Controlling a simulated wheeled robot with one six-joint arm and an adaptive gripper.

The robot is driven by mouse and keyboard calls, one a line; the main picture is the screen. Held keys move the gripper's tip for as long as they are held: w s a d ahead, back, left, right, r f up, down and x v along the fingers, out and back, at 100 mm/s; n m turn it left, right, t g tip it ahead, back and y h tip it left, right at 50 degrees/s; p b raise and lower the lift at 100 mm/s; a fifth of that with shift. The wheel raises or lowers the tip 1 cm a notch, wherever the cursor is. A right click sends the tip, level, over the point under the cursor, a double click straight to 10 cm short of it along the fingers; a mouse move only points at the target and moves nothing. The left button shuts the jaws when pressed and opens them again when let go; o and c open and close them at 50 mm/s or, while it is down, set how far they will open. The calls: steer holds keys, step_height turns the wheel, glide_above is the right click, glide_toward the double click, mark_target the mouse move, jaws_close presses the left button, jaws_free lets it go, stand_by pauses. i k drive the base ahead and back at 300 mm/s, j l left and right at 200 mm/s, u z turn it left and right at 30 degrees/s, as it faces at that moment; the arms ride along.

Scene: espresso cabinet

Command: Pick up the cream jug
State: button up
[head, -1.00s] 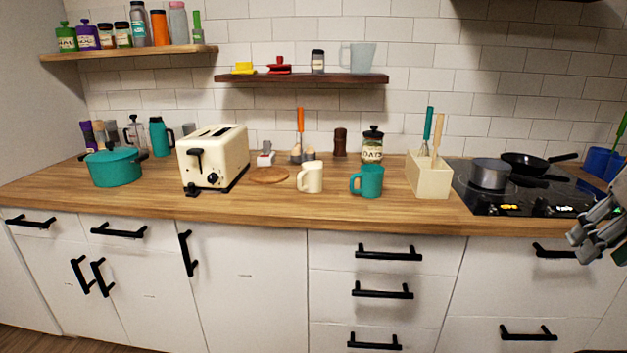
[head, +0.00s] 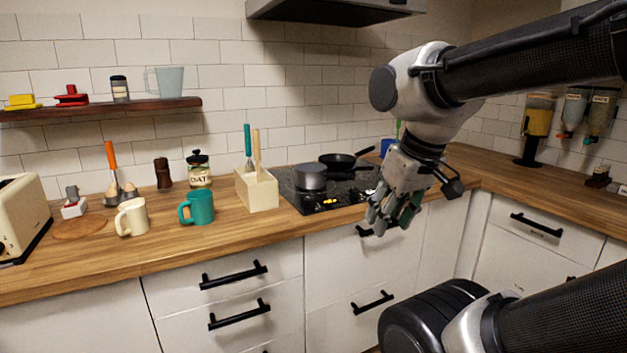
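The cream jug (head: 132,217) is a small cream-coloured vessel with a handle on its left. It stands upright on the wooden counter (head: 150,245), left of a teal mug (head: 199,208). My gripper (head: 391,222) hangs in front of the counter edge near the hob, well to the right of the jug. Its fingers point down and look spread, with nothing between them.
A round wooden board (head: 80,227) lies left of the jug, beside the cream toaster (head: 20,215). A utensil box (head: 257,190) and the hob (head: 320,190) with a pot (head: 311,177) are to the right. The counter strip in front of the jug is clear.

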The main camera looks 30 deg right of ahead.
mark_target(132, 214)
steer(key=j+z, duration=0.2)
steer(key=j, duration=0.85)
steer(key=j+z, duration=0.15)
steer(key=j, duration=0.95)
steer(key=k+j+z, duration=0.2)
steer(key=j, duration=0.85)
steer(key=i+j, duration=0.05)
steer(key=i, duration=0.05)
